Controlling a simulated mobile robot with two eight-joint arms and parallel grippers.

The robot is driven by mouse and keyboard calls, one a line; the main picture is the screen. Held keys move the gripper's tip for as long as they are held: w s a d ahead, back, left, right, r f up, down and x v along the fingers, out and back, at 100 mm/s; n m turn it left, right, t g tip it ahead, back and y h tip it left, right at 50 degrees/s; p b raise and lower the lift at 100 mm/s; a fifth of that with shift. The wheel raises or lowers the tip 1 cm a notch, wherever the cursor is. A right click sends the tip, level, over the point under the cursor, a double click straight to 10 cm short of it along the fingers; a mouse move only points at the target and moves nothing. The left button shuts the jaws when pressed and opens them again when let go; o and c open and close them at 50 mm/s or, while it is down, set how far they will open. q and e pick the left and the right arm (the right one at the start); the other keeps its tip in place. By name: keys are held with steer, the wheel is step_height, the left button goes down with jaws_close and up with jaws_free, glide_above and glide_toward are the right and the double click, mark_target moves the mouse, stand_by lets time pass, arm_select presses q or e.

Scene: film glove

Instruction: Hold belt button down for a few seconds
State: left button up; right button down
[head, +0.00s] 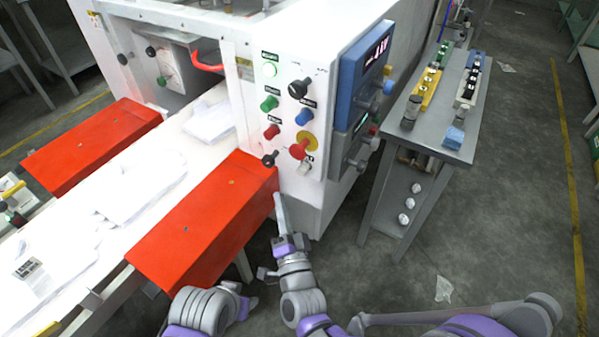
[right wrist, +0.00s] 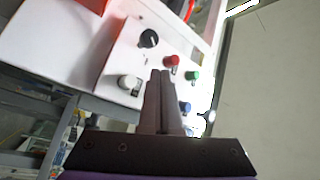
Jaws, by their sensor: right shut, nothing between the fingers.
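The white control panel (head: 287,115) on the machine's end face carries several buttons and knobs. These are a pale lit button (head: 269,69), a green button (head: 269,103), a red button (head: 271,131), a blue button (head: 304,116) and a red mushroom button (head: 300,148) on yellow. I cannot read which label says belt. My right gripper (head: 278,196) is shut and empty, below the panel beside the red cover. In the right wrist view its fingers (right wrist: 160,74) point toward the panel, apart from the buttons as far as I can tell. My left arm shows at the bottom; its jaws are unclear.
The red cover (head: 207,222) stands close left of my right gripper. A blue display box (head: 363,66) juts out right of the panel. A grey stand (head: 436,125) with button blocks is further right. The floor between stand and machine is open.

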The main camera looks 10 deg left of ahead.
mark_target(303, 169)
steer(key=w+d, duration=0.2)
steer(key=w, duration=0.3)
steer(key=shift+w, duration=0.35)
steer(key=shift+w+b, duration=0.1)
steer(key=shift+b, duration=0.2)
stand_by(1.5)
steer(key=shift+w+d, duration=0.15)
steer(key=shift+w, duration=0.15)
steer(key=shift+w+d, duration=0.15)
steer(key=shift+w, duration=0.25)
stand_by(1.9)
stand_by(2.1)
steer(key=shift+s+a, duration=0.3)
steer(key=shift+s, duration=0.5)
